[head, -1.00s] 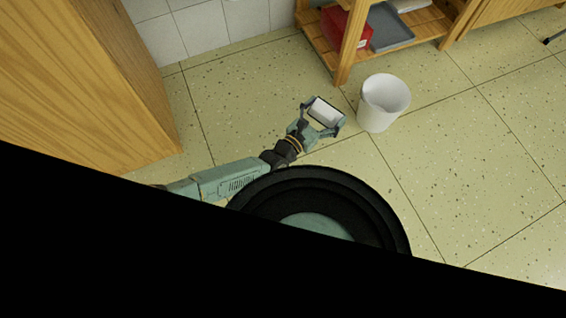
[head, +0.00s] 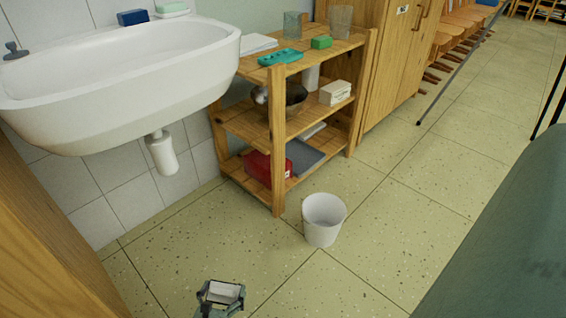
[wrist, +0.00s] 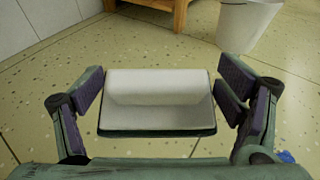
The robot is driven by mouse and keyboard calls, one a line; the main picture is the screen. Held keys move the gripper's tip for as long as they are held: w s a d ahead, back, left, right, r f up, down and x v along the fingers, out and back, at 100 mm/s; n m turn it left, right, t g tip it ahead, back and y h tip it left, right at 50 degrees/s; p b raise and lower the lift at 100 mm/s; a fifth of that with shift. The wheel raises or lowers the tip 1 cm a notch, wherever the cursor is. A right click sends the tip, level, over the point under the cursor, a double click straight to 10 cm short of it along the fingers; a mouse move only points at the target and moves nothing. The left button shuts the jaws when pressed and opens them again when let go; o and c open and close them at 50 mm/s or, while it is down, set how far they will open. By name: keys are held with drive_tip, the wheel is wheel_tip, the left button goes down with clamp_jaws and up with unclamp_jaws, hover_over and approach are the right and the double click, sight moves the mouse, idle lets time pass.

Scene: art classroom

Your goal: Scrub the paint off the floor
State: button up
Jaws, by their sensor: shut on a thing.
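My gripper (head: 220,297) is low in the head view, over the speckled floor (head: 390,225). It is shut on a white block with a dark green underside (wrist: 158,88), held between its two dark pads in the wrist view. The block also shows in the head view (head: 223,288). A small blue patch (wrist: 286,157), perhaps paint, lies on the floor at the lower right of the wrist view, just beyond the right finger. No paint shows on the visible floor in the head view.
A white bin (head: 323,220) stands on the floor right of my gripper. Behind it is a wooden shelf (head: 278,150) with a bowl, boxes and a red item. A white sink (head: 130,85) hangs at the left. A wooden cabinet side (head: 45,240) is at lower left.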

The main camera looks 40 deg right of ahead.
drive_tip(key=s+d+f+m+g+p, duration=0.3)
drive_tip(key=s+d+m+g, duration=0.3)
drive_tip(key=s+d, duration=0.75)
drive_tip(key=shift+n+g, duration=0.4)
drive_tip(key=shift+n, duration=0.1)
drive_tip(key=f+b, duration=0.1)
drive_tip(key=s+a+f+b, duration=0.1)
drive_tip(key=f+b, duration=0.1)
drive_tip(key=s+f+b, duration=0.1)
drive_tip(key=shift+a+f+b, duration=0.35)
drive_tip(key=shift+b, duration=0.05)
drive_tip(key=shift+s+r, duration=0.1)
drive_tip(key=shift+s, duration=0.05)
